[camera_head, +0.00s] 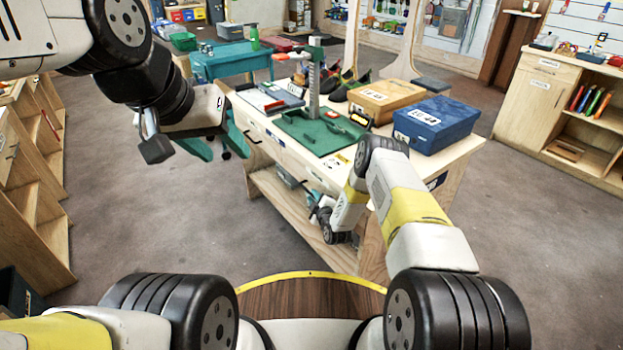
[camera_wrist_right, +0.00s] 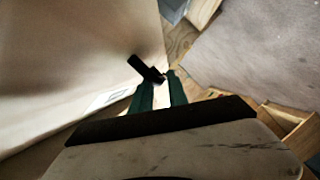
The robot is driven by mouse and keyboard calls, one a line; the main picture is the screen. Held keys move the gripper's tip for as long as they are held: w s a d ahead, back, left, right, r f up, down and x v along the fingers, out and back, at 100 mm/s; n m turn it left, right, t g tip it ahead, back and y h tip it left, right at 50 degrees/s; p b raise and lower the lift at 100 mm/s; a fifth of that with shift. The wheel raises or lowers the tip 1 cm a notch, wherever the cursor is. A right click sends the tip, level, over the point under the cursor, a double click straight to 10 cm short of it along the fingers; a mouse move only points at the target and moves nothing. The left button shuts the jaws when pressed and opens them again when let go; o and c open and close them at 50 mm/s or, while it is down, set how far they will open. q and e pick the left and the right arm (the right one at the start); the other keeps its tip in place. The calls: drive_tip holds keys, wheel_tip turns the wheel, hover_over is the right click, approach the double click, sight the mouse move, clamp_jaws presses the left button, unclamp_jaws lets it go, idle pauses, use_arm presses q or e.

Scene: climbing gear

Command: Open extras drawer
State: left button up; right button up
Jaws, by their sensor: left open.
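The wooden workbench (camera_head: 462,152) has drawer fronts along its near side, with dark handles and small labels too small to read. I cannot tell by label which is the extras drawer. In the right wrist view, a pale drawer front (camera_wrist_right: 75,60) carries a black handle (camera_wrist_right: 146,69) and a white label. My right gripper (camera_wrist_right: 161,78) has its green fingers apart, with the handle's end at the fingertips; firm contact is unclear. In the head view it shows low by the bench front (camera_head: 318,200), partly hidden by its arm. My left gripper (camera_head: 222,148) is open and empty, left of the bench.
On the bench are a green mat (camera_head: 318,136), a blue box (camera_head: 437,124), a cardboard box (camera_head: 385,97) and shoes (camera_head: 345,85). A lower shelf (camera_head: 285,210) runs under the drawers. Wooden shelving (camera_head: 32,180) stands at left. Floor between is clear.

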drive_tip(key=shift+x, duration=1.1)
clamp_jaws()
idle(0.7)
